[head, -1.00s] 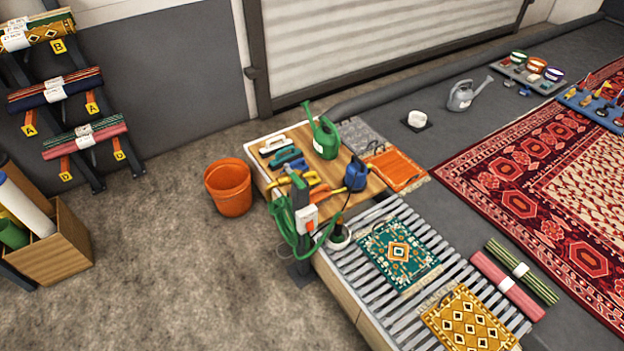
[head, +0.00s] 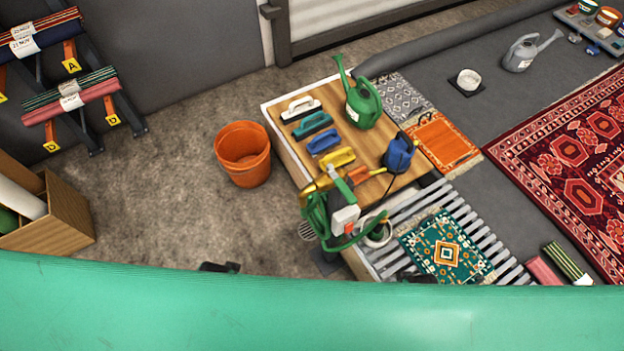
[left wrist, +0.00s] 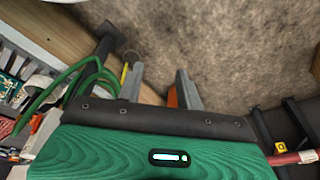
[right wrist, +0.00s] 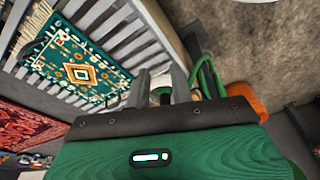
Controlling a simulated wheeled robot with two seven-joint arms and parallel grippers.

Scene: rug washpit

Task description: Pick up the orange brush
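The orange brush (head: 366,174) lies on the wooden board at the near end of a row of brushes, beside the blue can. The green sprayer and hose partly hide it. My left gripper (left wrist: 160,82) is open in the left wrist view, with bare floor and a bit of orange beyond its fingers. My right gripper (right wrist: 160,84) is open and looks empty in the right wrist view, with the slatted bench beyond it. Neither gripper is at the brush. In the head view, a green part of mine covers the bottom, with only small dark tips showing above it.
Yellow (head: 338,159), blue (head: 323,143), teal (head: 313,124) and white (head: 301,108) brushes share the board with a green watering can (head: 363,105) and the blue can (head: 398,153). A hose post (head: 343,208) stands at the near corner. An orange bucket (head: 243,155) stands left on open floor.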

